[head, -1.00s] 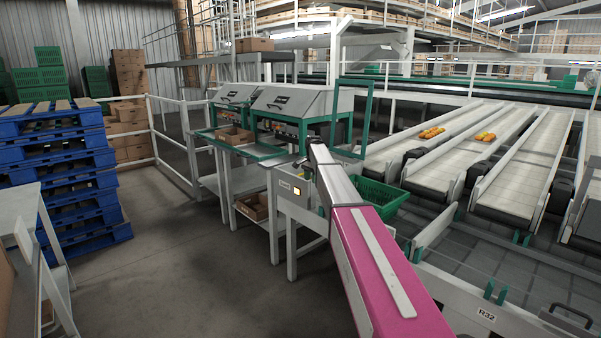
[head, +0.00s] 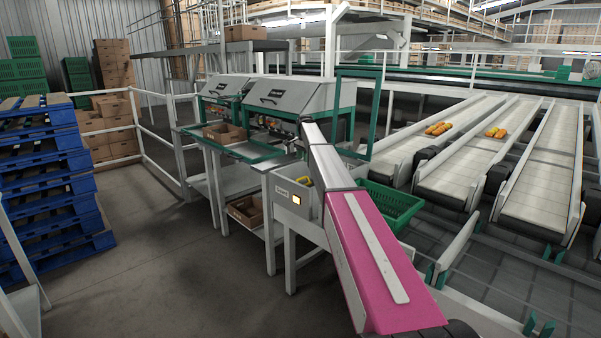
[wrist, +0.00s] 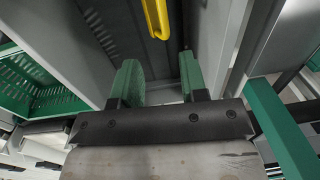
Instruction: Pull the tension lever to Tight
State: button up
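My gripper (wrist: 159,80) shows in the wrist view with its two green fingers wide apart and nothing between them. A yellow bar (wrist: 155,18), perhaps the tension lever, is ahead of the fingertips at the top of the view. It lies inside a grey channel and is apart from the fingers. No Tight mark is legible. In the head view, my pink and grey arm reaches toward the packing machine (head: 300,90), and the fingers are not clearly visible. A small yellow spot shows beside my arm above a grey box (head: 284,192) with a lit square.
A side table with a cardboard tray (head: 224,133) stands left of the grey box. Blue pallets (head: 50,190) are stacked at far left. The floor (head: 170,250) between is clear.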

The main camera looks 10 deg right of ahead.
jog(key=f, duration=0.7)
jog(key=w+f, duration=0.1)
jog(key=f, duration=0.2)
jog(key=shift+w+a+f, duration=0.1)
jog(key=shift+a+f, duration=0.1)
jog(key=shift+f, duration=0.2)
grip_shut()
